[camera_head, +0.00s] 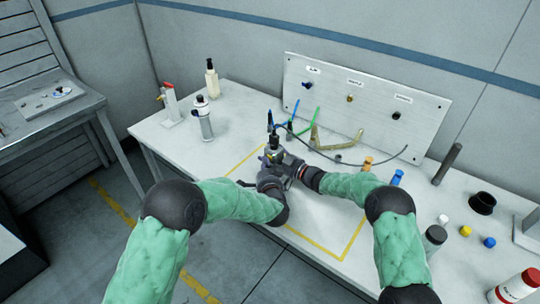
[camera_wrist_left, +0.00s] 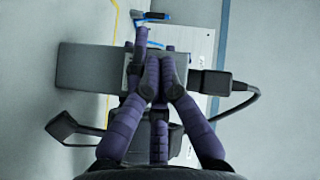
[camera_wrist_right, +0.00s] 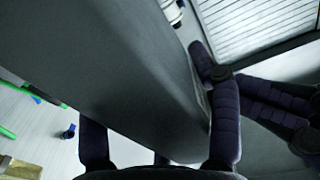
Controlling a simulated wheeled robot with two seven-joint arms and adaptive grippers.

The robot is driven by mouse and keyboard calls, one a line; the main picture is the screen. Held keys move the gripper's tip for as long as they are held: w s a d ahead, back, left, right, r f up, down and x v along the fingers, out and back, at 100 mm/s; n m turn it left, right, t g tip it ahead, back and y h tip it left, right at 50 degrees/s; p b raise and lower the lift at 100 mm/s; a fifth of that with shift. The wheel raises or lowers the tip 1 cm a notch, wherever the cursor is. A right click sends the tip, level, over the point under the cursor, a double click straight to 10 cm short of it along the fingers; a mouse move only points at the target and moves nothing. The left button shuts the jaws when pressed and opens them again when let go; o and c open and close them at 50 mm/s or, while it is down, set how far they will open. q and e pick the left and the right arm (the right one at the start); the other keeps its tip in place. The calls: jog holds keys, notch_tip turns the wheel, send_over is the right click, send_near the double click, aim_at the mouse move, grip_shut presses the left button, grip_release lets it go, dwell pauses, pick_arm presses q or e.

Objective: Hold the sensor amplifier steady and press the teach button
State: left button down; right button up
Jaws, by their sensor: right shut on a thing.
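The sensor amplifier is a dark grey box with a plugged-in black cable; in the left wrist view its body (camera_wrist_left: 88,68) lies across the picture. My right gripper (camera_wrist_right: 158,110) is shut on it, and the box (camera_wrist_right: 130,60) fills the space between its fingers in the right wrist view. My left gripper (camera_wrist_left: 160,88) has its fingertips together, over or against the box's face. In the head view both grippers meet at the work area and mostly hide the amplifier. The teach button is hidden or too small to tell; contact cannot be told.
A white panel (camera_head: 368,100) with labelled hooks stands behind, with green and tan brackets before it. Bottles (camera_head: 204,118) stand at the left. Small coloured caps (camera_head: 465,231), a black ring (camera_head: 482,203) and a red-capped bottle (camera_head: 517,286) are at the right. Yellow tape (camera_head: 350,240) outlines the work area.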

pick_arm(q)
jog(key=shift+s+a, duration=0.35)
jog(key=shift+s, duration=0.1)
jog(key=shift+s, duration=0.1)
jog(key=s+a, duration=0.1)
jog(key=s, duration=0.1)
jog(key=s+a, duration=0.2)
jog(key=shift+s+a, duration=0.3)
dwell(0.3)
pick_arm(e)
jog(key=o, duration=1.5)
